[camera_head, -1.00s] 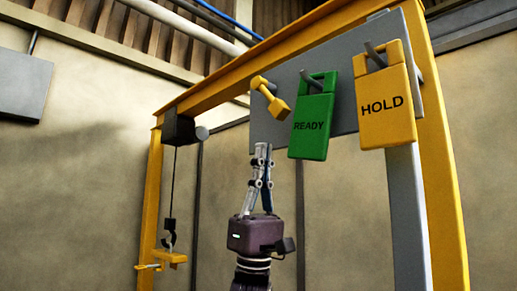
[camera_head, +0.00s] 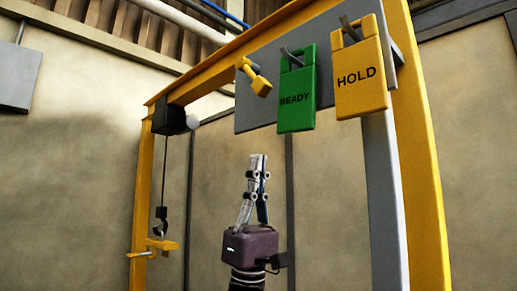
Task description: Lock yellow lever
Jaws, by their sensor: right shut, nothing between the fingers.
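The small yellow lever (camera_head: 256,79) is on the left part of the grey panel (camera_head: 252,111). It slants down to the right from its pivot to a thicker handle end. My right gripper (camera_head: 258,158) points upward with its fingers together and nothing between them. In the picture it is below the lever and the panel's lower edge, apart from both. My left gripper is not in view.
A green READY tag (camera_head: 297,98) and a yellow HOLD tag (camera_head: 360,78) hang from pegs right of the lever. A yellow gantry frame (camera_head: 423,170) surrounds the panel. A hook (camera_head: 161,213) hangs at the left. Wall shows around my gripper.

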